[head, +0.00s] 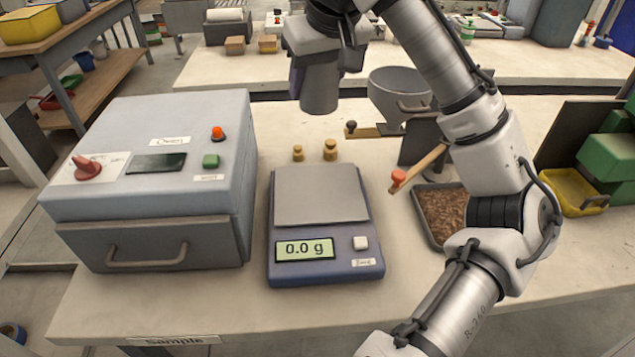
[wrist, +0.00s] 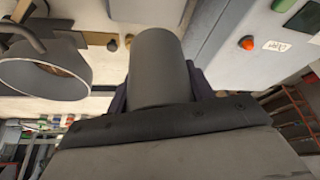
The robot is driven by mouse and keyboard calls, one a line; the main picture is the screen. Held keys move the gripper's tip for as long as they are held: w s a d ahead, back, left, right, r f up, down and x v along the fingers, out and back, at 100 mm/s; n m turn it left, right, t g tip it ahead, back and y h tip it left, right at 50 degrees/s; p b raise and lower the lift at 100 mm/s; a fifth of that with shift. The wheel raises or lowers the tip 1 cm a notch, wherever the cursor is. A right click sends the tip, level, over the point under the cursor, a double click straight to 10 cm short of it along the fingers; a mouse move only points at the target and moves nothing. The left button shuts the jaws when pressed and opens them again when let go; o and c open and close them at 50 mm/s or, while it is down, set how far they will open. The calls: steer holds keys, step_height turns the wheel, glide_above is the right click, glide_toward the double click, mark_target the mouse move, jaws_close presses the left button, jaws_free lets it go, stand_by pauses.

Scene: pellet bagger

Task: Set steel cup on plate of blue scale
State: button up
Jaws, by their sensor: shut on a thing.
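The steel cup (head: 320,90) is a grey cylinder held up in the air above the back of the bench. My gripper (head: 303,78) is shut on it. In the wrist view the cup (wrist: 160,68) stands out between the dark fingers of my gripper (wrist: 160,92). The blue scale (head: 325,268) sits on the bench in front of and below the cup. Its grey plate (head: 320,194) is bare, and its display reads 0.0 g. The cup is well above the plate and apart from it.
A grey oven (head: 160,180) stands left of the scale. Two brass weights (head: 330,150) stand just behind the scale. A hopper (head: 398,92) with a wooden lever (head: 418,168) and a tray of brown pellets (head: 441,212) are at the right, partly behind my arm.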

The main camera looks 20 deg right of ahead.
step_height(320, 180, down, 19)
steer(key=shift+w+r, duration=0.1)
steer(key=shift+r, duration=0.05)
stand_by(0.4)
steer(key=shift+f, duration=0.2)
steer(key=o, duration=1.1)
steer(key=shift+r, duration=0.1)
steer(key=v, duration=1.2)
steer(key=shift+r, duration=0.2)
